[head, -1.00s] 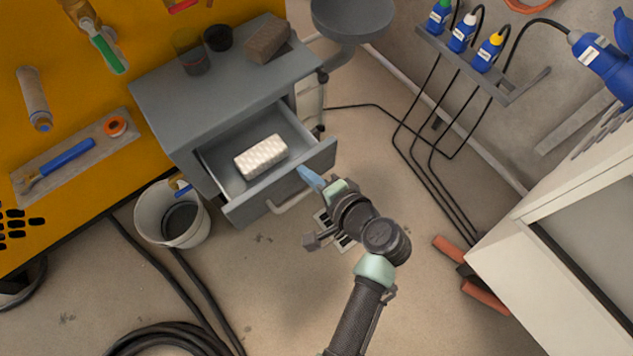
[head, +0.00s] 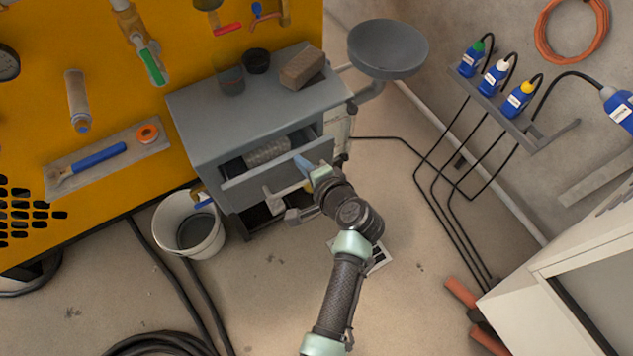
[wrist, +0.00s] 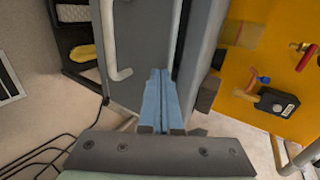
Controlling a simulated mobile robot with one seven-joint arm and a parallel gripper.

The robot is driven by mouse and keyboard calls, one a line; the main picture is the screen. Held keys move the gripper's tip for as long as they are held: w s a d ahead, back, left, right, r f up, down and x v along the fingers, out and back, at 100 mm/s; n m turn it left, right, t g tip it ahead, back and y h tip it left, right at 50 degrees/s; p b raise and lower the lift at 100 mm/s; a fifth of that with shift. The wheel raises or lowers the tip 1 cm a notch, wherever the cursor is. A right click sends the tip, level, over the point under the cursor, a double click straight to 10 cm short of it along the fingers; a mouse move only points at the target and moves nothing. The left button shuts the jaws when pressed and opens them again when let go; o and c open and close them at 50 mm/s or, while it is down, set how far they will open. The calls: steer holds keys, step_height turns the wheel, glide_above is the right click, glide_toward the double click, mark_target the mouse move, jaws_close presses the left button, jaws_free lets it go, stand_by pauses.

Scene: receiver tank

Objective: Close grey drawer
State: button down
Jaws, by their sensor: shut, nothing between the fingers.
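The grey drawer (head: 265,175) is in the grey cabinet (head: 235,125) and stands partly open, with a narrow gap behind its front panel. A light patterned block (head: 267,152) lies inside, mostly hidden under the cabinet top. My gripper (head: 301,163) is shut and empty, its blue fingers at the right upper part of the drawer front. In the wrist view the fingers (wrist: 160,88) point at the drawer front (wrist: 142,45) near its top edge; they seem to touch it, but exact contact is hard to tell. The light bar handle (wrist: 113,45) is beside the fingers, not held.
A brown brick (head: 303,68), a dark cup (head: 256,61) and a glass (head: 231,80) stand on the cabinet. A white bucket (head: 190,228) is at its left front. A grey bowl (head: 388,48) is at the back right. Open floor lies in front.

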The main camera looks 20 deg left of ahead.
mark_target(293, 151)
steer(key=w+a, duration=0.3)
steer(key=shift+a+b, duration=0.3)
steer(key=shift+w+a+r, duration=0.1)
steer(key=shift+a+r, duration=0.05)
steer(key=shift+a, duration=0.05)
steer(key=shift+a, duration=0.1)
steer(key=shift+r, duration=0.1)
